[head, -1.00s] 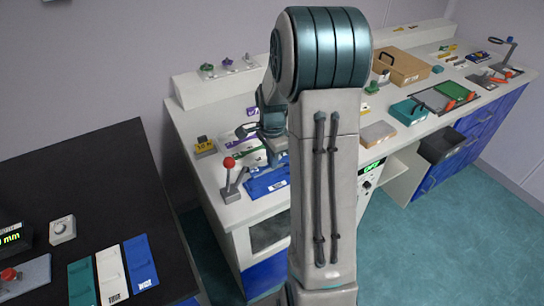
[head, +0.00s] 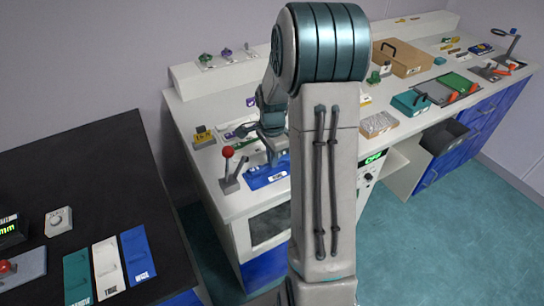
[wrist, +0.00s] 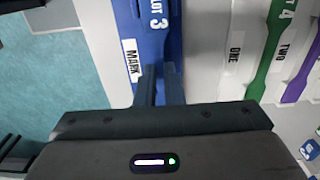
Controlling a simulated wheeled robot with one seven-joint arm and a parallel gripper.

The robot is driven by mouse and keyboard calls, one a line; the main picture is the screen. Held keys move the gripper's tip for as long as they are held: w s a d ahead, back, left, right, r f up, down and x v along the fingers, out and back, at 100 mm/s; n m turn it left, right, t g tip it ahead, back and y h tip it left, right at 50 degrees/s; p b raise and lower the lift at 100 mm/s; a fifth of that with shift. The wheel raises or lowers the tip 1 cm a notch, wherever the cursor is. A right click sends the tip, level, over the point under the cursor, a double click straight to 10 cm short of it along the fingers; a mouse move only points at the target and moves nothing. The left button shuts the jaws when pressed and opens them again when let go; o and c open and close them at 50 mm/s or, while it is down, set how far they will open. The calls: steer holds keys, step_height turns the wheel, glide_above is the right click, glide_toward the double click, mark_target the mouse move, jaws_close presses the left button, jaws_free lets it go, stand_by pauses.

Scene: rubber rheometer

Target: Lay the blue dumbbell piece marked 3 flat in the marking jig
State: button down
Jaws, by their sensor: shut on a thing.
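The blue dumbbell piece marked LOT 3 (wrist: 158,22) lies under my gripper (wrist: 159,88) in the wrist view, and the fingers are shut on it. The blue marking jig, with a white MARK label (wrist: 132,60), is directly beneath or around the piece. Blue on blue blurs the border between them, so I cannot tell whether the piece rests flat in the jig or is just above it. In the head view the jig (head: 262,178) is at the counter's front edge, and my arm partly hides it and the gripper.
A red-knobbed lever (head: 228,153) stands just left of the jig. In the wrist view, a white strip marked ONE (wrist: 233,45) and a green LOT 4 piece (wrist: 268,55) lie to the right. A tan box (head: 402,64) stands farther along the counter.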

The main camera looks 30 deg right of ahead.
steer(key=shift+f+b, duration=0.35)
steer(key=shift+f, duration=0.15)
steer(key=c, duration=1.5)
jaws_free()
step_height(320, 180, up, 14)
steer(key=shift+f, duration=0.1)
steer(key=s+a+n+t, duration=0.1)
steer(key=s+a+n, duration=0.3)
steer(key=s+n, duration=0.2)
steer(key=s+a+n+t, duration=0.1)
steer(key=s+a+n, duration=0.4)
steer(key=s, duration=0.1)
steer(key=s+a+n+t, duration=0.1)
steer(key=s+a+n, duration=0.4)
steer(key=s+n, duration=0.1)
steer(key=shift+s+r+n, duration=0.25)
steer(key=shift+s+n, duration=0.05)
steer(key=shift+s, duration=0.15)
